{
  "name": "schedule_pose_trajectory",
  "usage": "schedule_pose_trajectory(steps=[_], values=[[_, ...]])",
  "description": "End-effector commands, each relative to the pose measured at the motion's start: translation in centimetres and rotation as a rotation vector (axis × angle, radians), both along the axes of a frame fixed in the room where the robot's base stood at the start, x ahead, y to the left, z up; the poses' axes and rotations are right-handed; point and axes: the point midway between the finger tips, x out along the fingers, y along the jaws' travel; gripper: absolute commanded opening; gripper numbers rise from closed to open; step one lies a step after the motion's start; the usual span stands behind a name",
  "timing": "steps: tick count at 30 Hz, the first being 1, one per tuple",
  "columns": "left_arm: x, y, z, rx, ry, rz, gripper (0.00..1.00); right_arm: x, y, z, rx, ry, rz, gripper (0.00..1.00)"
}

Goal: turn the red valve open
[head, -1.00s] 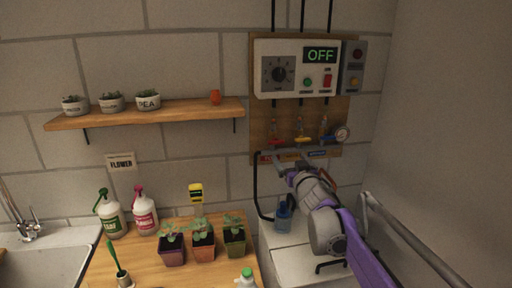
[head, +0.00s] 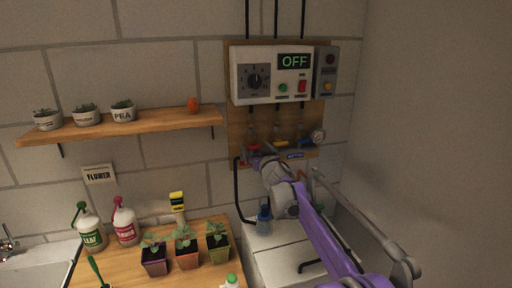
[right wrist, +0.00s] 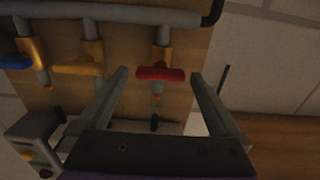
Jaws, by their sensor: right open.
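The red valve (head: 253,147) is a short red bar handle on a pipe, at the left of a row of valves on the wooden board. In the right wrist view the red handle (right wrist: 160,74) lies crosswise between my fingertips. My right gripper (head: 262,158) is open, with one finger on each side of the handle and a gap showing at both ends. In the head view the gripper and wrist partly cover the area just below the valve. The control panel's display (head: 294,62) reads OFF. My left gripper is not in view.
A yellow valve (right wrist: 78,68) and a blue valve (right wrist: 15,62) sit beside the red one. The control box (head: 250,92) is above. A wooden shelf (head: 160,124) with pots is to the left. Seedlings stand on the bench below.

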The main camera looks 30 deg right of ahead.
Motion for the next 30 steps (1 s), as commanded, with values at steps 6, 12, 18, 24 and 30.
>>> schedule_pose_trajectory(steps=[6, 12, 18, 24, 30], values=[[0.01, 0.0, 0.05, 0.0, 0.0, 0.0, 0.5, 0.26, -0.04, -0.05, 0.0, 0.0, 0.0, 1.0], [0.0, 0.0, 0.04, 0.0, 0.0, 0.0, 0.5, 0.24, -0.04, -0.05, 0.0, 0.0, 0.0, 0.82], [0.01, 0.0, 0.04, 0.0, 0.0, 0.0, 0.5, 0.23, -0.03, -0.04, 0.0, 0.0, 0.0, 0.46], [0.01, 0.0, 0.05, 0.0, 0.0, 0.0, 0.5, 0.23, -0.03, -0.04, 0.0, 0.0, 0.0, 0.19], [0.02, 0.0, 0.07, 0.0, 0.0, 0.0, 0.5, 0.23, -0.02, -0.03, -0.023, 0.006, 0.0, 0.19]])
